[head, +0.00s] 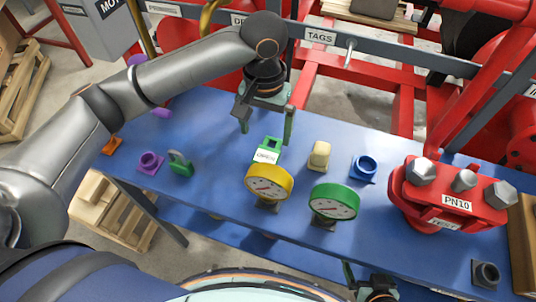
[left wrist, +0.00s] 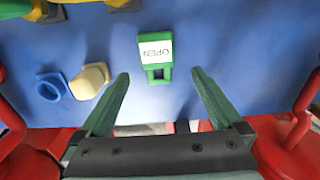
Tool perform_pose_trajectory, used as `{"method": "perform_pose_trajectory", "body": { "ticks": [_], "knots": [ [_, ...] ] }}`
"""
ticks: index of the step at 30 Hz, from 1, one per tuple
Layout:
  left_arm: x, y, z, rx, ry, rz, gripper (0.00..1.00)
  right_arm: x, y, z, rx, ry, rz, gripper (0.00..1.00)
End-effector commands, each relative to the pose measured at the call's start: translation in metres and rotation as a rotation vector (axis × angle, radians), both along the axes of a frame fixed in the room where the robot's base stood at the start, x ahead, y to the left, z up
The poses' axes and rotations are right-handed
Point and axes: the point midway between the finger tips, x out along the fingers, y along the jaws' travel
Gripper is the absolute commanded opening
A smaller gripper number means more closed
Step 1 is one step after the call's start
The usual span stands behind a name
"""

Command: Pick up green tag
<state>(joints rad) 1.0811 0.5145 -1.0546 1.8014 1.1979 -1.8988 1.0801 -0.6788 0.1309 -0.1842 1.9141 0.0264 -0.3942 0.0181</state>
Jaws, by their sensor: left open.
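The green tag (head: 272,143) lies on the blue bench top, with a white label reading OPEN, behind the yellow-rimmed gauge. It also shows in the left wrist view (left wrist: 155,51), with a square hole at its lower end. My left gripper (head: 266,131) is open and empty, pointing down close to the tag. In the left wrist view its fingertips (left wrist: 160,73) stand apart on either side of the tag's holed end, with blue surface between each finger and the tag. Part of my right gripper (head: 368,284) shows at the bottom edge; its jaws are not clear.
The yellow-rimmed gauge (head: 268,183) and green-rimmed gauge (head: 334,202) stand in front. A beige block (head: 319,156) and blue ring part (head: 363,168) are to the right. A green padlock (head: 181,163) and purple part (head: 150,162) lie left. A red flanged block (head: 456,188) stands at right.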

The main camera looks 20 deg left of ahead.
Motion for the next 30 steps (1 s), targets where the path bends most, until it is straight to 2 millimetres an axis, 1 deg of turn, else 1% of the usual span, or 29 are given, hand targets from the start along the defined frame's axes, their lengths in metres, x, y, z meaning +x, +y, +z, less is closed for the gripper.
{"method": "perform_pose_trajectory", "body": {
  "ticks": [1,5,8,12,15,19,25,30],
  "knots": [
    [0.000,0.000,-0.007,0.001,0.001,0.001,1.00,0.000,0.000,-0.002,0.000,0.000,0.000,0.95],
    [0.000,0.000,-0.015,-0.001,0.001,0.000,1.00,0.000,0.000,-0.002,0.000,0.000,0.000,0.95],
    [-0.002,-0.001,-0.025,0.001,0.002,-0.001,1.00,0.000,0.000,-0.004,0.000,0.001,0.000,0.95],
    [-0.004,-0.005,-0.047,0.000,0.002,-0.001,1.00,-0.001,0.000,-0.007,0.000,0.002,0.001,0.95],
    [-0.003,-0.004,-0.060,0.001,0.001,0.000,1.00,-0.001,0.001,-0.009,0.000,0.006,0.002,0.95],
    [-0.003,-0.004,-0.066,0.000,0.000,0.000,1.00,-0.001,0.002,-0.009,0.002,0.009,0.004,0.95],
    [-0.003,-0.004,-0.066,0.000,-0.001,-0.001,1.00,0.000,0.003,-0.008,0.003,0.007,0.005,0.95],
    [-0.003,-0.004,-0.066,0.000,-0.001,-0.001,0.81,0.001,0.003,-0.007,0.003,0.005,0.005,0.95]
  ]
}}
